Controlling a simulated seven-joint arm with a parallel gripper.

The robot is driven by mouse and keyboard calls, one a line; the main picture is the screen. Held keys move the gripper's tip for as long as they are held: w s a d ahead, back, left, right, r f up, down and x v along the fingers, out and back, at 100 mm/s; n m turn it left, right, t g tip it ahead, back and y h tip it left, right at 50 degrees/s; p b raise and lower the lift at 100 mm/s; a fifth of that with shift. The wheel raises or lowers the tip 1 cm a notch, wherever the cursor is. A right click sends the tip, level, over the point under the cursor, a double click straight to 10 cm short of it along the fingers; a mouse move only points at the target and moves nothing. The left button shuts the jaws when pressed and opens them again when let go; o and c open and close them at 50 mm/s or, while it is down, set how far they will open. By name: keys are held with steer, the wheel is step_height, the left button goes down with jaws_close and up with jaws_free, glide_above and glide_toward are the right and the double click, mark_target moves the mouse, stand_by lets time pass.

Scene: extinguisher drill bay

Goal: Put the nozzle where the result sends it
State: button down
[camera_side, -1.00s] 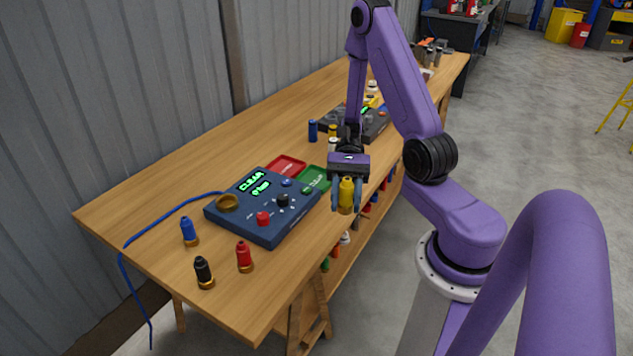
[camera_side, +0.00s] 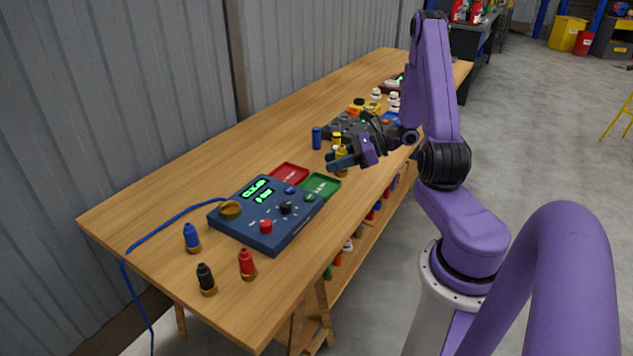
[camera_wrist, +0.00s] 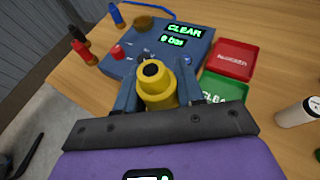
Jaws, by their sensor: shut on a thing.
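My gripper (camera_side: 343,163) is shut on the yellow nozzle (camera_side: 342,154), held above the table to the right of the test box. In the wrist view the nozzle (camera_wrist: 157,84) sits between my fingers (camera_wrist: 158,92), its open end facing the camera. The blue test box (camera_side: 266,213) shows green text; in the wrist view its display (camera_wrist: 184,29) reads "CLEAR" and "0 bar". The green tray (camera_side: 320,184) is marked "CLEAR" in the wrist view (camera_wrist: 219,90), partly behind my finger. The red tray (camera_side: 290,172) lies beside it, and both look empty.
Blue (camera_side: 192,237), black (camera_side: 205,278) and red (camera_side: 247,263) nozzles stand near the box's front left. A brass ring (camera_side: 230,210) is on the box. A blue hose (camera_side: 160,226) runs off the table's left edge. A blue cylinder (camera_side: 316,137) stands behind the trays.

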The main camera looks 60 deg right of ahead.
steer(key=w+d+f, duration=0.1)
steer(key=w+f, duration=0.1)
steer(key=w, duration=0.1)
steer(key=w+d+f, duration=0.2)
steer(key=w+f, duration=0.1)
steer(key=w+d+f, duration=0.2)
steer(key=w, duration=0.1)
steer(key=shift+f, duration=0.3)
steer(key=shift+w+d+f, duration=0.15)
steer(key=shift+w+f, duration=0.35)
steer(key=shift+f, duration=1.65)
steer(key=shift+f, duration=0.1)
steer(key=c, duration=0.7)
jaws_free()
